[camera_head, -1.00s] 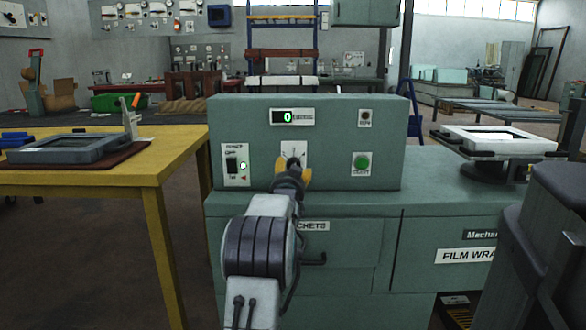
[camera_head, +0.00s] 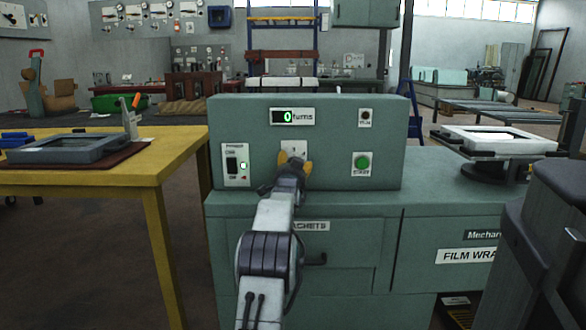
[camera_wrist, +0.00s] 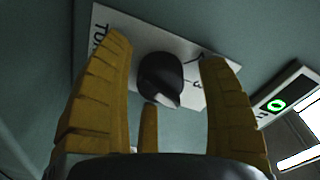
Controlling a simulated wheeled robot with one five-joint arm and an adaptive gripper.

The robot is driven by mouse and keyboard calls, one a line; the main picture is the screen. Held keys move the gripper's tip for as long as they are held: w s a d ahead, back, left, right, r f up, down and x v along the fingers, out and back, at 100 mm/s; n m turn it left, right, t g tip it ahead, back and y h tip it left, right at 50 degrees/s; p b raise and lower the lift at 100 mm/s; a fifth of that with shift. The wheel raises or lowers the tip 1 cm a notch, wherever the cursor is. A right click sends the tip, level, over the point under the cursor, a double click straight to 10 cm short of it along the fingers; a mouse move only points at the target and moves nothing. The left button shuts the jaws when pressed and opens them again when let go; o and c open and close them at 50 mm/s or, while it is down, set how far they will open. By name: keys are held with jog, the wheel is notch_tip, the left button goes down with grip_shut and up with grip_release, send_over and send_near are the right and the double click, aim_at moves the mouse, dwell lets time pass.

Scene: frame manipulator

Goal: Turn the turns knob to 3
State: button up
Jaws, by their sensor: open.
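The turns knob (camera_wrist: 160,80) is dark and rounded and sits on a white label plate (camera_wrist: 113,22) on the green panel. In the wrist view it lies between and just beyond the yellow fingers of my gripper (camera_wrist: 172,85), which are spread open with clear gaps on both sides. In the head view my gripper (camera_head: 294,162) is in front of the knob's plate (camera_head: 294,146) and hides the knob. The turns display (camera_head: 287,116) above shows a green 0; it also shows in the wrist view (camera_wrist: 276,106). The knob's setting is hard to read.
The panel also bears a power switch (camera_head: 231,164) at left, a green start button (camera_head: 362,163) at right and a small dark button or lamp (camera_head: 366,116) above it. A yellow table (camera_head: 110,174) stands at left, and a white-framed turntable (camera_head: 490,140) at right.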

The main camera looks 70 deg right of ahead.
jog(key=shift+c, duration=0.4)
jog(key=c, duration=1.1)
jog(key=shift+f+n+p, duration=0.1)
jog(key=shift+n+p, duration=0.3)
jog(key=shift+n, duration=1.7)
jog(key=shift+w, duration=0.1)
jog(key=o, duration=0.9)
jog(key=shift+w, duration=0.1)
jog(key=shift+c, duration=0.2)
jog(key=o, duration=0.3)
jog(key=shift+s+a, duration=0.1)
jog(key=shift+s, duration=0.1)
